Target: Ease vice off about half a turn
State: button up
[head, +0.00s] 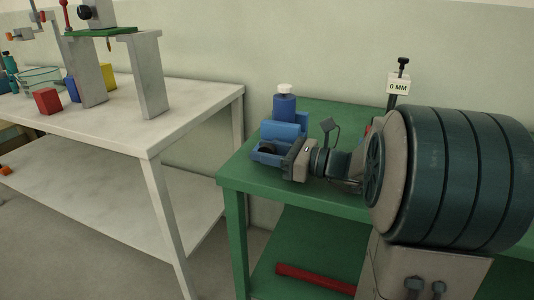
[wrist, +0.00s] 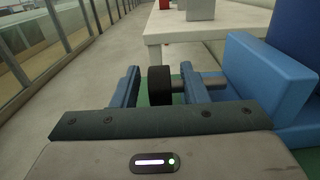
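The blue vice (head: 284,130) stands on the green bench, and its blue body (wrist: 262,80) fills the right of the wrist view. A black round knob (wrist: 160,85) on a grey shaft (wrist: 213,78) sticks out from it. My gripper (wrist: 160,92) is open, with one blue finger on each side of the knob. A gap shows between the knob and each finger, so I see no contact. In the head view my gripper (head: 268,155) is at the vice's front, with the knob (head: 268,148) partly hidden between the fingers.
A blue bottle with a white cap (head: 284,104) stands behind the vice. A "0 MM" sign (head: 398,86) stands behind my arm. The green bench (head: 232,172) has a red bar (head: 312,279) on its lower shelf. A pale table (head: 190,100) stands left, across a gap.

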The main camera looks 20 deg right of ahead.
grip_shut()
jog(key=shift+r+p, duration=0.2)
jog(key=shift+p, duration=0.45)
